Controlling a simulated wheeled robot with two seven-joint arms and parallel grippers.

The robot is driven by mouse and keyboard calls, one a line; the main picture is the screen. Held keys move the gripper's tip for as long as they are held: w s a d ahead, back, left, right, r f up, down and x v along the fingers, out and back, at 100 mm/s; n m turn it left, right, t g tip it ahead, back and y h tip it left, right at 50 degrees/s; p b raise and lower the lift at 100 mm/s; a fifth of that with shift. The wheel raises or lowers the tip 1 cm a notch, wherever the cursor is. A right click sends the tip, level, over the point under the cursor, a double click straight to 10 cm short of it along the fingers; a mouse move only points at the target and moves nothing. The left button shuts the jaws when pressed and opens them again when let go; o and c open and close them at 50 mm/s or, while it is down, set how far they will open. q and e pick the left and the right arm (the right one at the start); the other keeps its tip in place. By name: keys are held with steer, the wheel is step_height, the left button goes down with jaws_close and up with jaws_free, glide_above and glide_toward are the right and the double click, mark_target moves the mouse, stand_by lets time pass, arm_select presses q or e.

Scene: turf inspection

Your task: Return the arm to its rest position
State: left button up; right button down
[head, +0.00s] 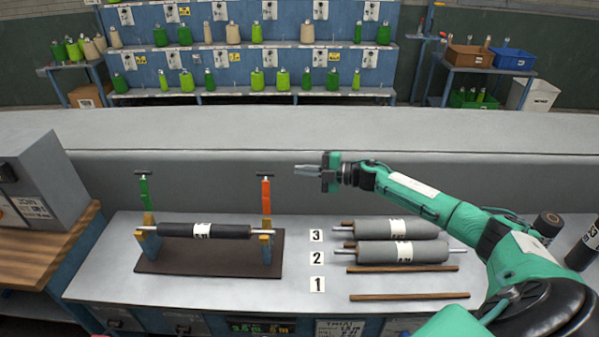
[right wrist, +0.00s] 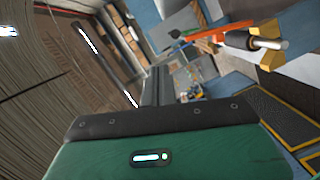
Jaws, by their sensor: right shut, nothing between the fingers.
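My right arm reaches in from the right in the head view, its green links raised above the grey bench. The right gripper (head: 308,168) points left, up in the air above the back of the bench, shut and empty. In the right wrist view the gripper's dark fingers (right wrist: 156,88) are together with nothing between them. The left gripper does not show.
A dark roll (head: 205,231) lies on a stand with a green and an orange upright (head: 266,193). Two grey rolls (head: 400,252) lie on the right, near number cards and wooden strips (head: 410,296).

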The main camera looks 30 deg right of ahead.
steer(key=s+a+f+m+t+h, duration=0.2)
steer(key=s+a+f+m+h, duration=0.3)
steer(key=a, duration=0.3)
steer(key=s+a+f+m+t+h, duration=0.1)
steer(key=s+a+f+m+h, duration=0.2)
steer(key=a+f+m, duration=0.3)
steer(key=s+a+f+m+g+h, duration=0.25)
steer(key=s+m+g, duration=0.3)
steer(key=s, duration=1.15)
steer(key=s+a+f+m+g+h, duration=0.15)
steer(key=s+a+m+g, duration=0.35)
steer(key=s, duration=1.1)
step_height(320, 180, down, 31)
steer(key=d+n+g, duration=0.1)
steer(key=d+g, duration=0.1)
steer(key=g, duration=0.1)
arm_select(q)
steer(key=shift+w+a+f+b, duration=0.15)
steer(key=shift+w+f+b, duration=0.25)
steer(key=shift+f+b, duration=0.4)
arm_select(e)
steer(key=s+d+f, duration=0.3)
steer(key=s+f, duration=1.7)
steer(key=f, duration=0.1)
steer(key=shift+d+g, duration=0.2)
steer(key=shift+g, duration=0.15)
